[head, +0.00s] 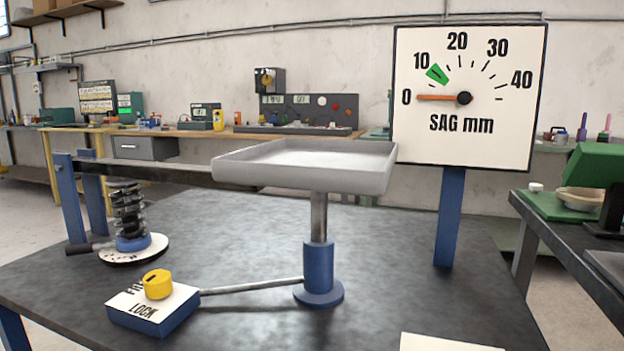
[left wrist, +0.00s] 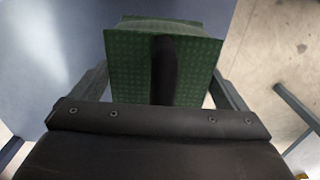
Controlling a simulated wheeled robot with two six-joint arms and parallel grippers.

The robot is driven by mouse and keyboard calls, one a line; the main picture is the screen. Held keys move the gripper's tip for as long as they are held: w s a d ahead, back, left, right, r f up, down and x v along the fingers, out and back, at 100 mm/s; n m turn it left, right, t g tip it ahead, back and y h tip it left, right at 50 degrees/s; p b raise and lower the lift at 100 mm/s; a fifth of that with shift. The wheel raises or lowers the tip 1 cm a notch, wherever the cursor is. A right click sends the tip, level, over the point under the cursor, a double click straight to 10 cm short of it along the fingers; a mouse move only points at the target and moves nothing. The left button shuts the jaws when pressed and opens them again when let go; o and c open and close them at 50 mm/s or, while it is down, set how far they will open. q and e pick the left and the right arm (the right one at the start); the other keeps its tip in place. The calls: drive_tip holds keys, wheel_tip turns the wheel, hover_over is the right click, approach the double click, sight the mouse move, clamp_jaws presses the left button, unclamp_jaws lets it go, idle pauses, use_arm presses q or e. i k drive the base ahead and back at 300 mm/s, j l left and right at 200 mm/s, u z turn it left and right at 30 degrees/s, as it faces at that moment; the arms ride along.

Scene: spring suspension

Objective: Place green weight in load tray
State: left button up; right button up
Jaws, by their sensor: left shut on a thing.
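The green weight (left wrist: 130,65) is a dotted green block with a black handle, seen large in the left wrist view. My left gripper (left wrist: 163,88) is shut on it, with a finger at either side; the fingertips are partly hidden. The load tray (head: 300,178) is a shallow grey tray on a blue post in the middle of the head view. It looks empty. Neither gripper shows in the head view, so the weight's position relative to the tray cannot be told. My right gripper is in no view.
A dial marked SAG mm (head: 470,95) stands behind the tray at right, its needle near 0. A yellow knob (head: 157,284) sits on the LOCK block (head: 160,312), with a rod to the post. A coil spring (head: 128,210) stands at left. The dark tabletop (head: 390,275) right of the post is clear.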

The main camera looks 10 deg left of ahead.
sight(321, 162)
drive_tip(key=k+l+z, duration=0.1)
drive_tip(key=k+l, duration=0.6)
drive_tip(key=l, duration=0.15)
drive_tip(key=k+l, duration=0.15)
drive_tip(key=l, duration=0.15)
drive_tip(key=k+l, duration=0.1)
drive_tip(key=l, duration=0.2)
drive_tip(key=k+z, duration=0.05)
